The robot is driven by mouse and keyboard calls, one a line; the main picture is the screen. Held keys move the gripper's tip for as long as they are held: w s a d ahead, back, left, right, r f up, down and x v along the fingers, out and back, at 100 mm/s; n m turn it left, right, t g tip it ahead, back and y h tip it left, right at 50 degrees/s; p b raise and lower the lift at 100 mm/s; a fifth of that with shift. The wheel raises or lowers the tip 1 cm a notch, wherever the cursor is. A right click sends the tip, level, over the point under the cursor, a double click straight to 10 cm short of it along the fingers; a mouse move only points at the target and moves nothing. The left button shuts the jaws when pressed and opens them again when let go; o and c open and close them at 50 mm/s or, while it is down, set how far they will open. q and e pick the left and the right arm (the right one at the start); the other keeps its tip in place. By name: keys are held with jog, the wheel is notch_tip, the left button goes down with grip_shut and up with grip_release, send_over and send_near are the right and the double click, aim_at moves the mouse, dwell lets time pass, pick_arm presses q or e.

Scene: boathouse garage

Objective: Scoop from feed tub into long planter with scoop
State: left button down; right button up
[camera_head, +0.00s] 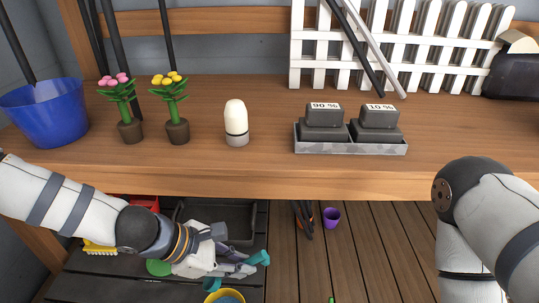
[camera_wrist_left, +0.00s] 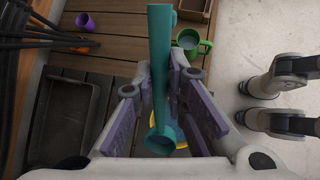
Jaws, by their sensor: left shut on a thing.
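My left gripper (camera_head: 243,268) is below the bench and shut on the teal scoop (camera_head: 260,258). In the left wrist view, the scoop (camera_wrist_left: 161,48) lies lengthwise between the purple finger pads (camera_wrist_left: 160,85), its round cup end at the bottom. A yellow-rimmed tub (camera_head: 224,293) with bluish contents, possibly the feed tub, is cut off at the head view's lower edge. In the wrist view the scoop and finger mostly hide it. A long dark tray (camera_head: 232,215), possibly the long planter, lies behind the gripper; it also shows at the wrist view's left (camera_wrist_left: 62,112). My right gripper is out of view.
The wooden bench (camera_head: 260,182) overhangs the low area. It holds a blue bucket (camera_head: 45,115), two potted flowers and a tray of dark weights (camera_head: 350,147). Dark-handled tools hang near the cup.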

pick_arm(q)
jog(key=w+a+r+n+t+y, duration=0.1)
jog(key=a+r+n+t+y, duration=0.1)
jog(key=r, duration=0.5)
jog(key=w+a+r+n+t+y, duration=0.1)
jog(key=w+a+r+n+y, duration=0.1)
jog(key=a+r+n, duration=0.3)
jog(key=w+a+r+n+t+y, duration=0.1)
jog(key=a+r+n+t+y, duration=0.1)
jog(key=r+n, duration=0.5)
notch_tip(320, 180, up, 4)
jog(key=shift+w+a+r+t+y, duration=0.2)
jog(key=shift+a+t+y, duration=0.1)
jog(key=shift+a+y, duration=0.75)
